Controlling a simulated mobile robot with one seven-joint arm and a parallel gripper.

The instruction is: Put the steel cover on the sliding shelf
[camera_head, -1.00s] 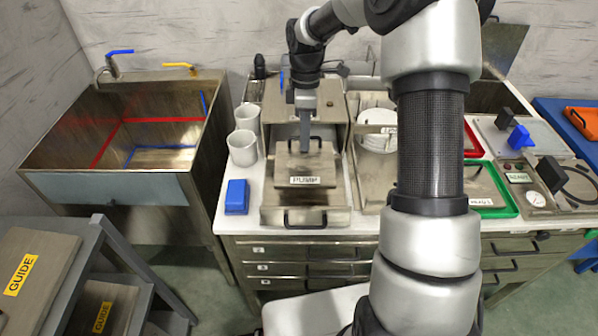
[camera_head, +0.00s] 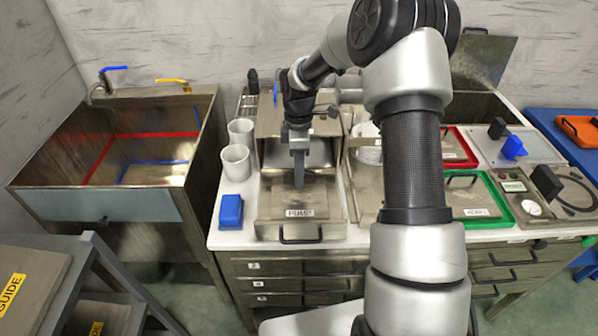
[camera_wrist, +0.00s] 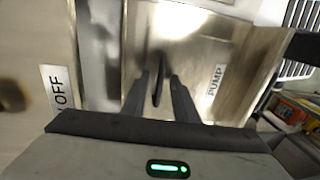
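The steel cover (camera_head: 325,194), a flat plate labelled PUMP, lies on the sliding shelf (camera_head: 268,231), which is pulled out above the drawers. The cover looks level and sits close behind the shelf's front handle. My gripper (camera_head: 299,184) points down over the cover's middle. In the wrist view, the cover (camera_wrist: 197,62) carries a dark upright handle (camera_wrist: 159,75) between my fingers (camera_wrist: 160,76). Gaps show on both sides of the handle, so the gripper looks open. In the head view my gripper hides this handle.
Two white cups (camera_head: 236,161) and a blue block (camera_head: 231,211) stand left of the shelf. A steel housing (camera_head: 268,125) stands behind it. To the right are a steel bin with white plates (camera_head: 367,152) and a green-rimmed tray (camera_head: 506,213). A sink (camera_head: 150,205) is at left.

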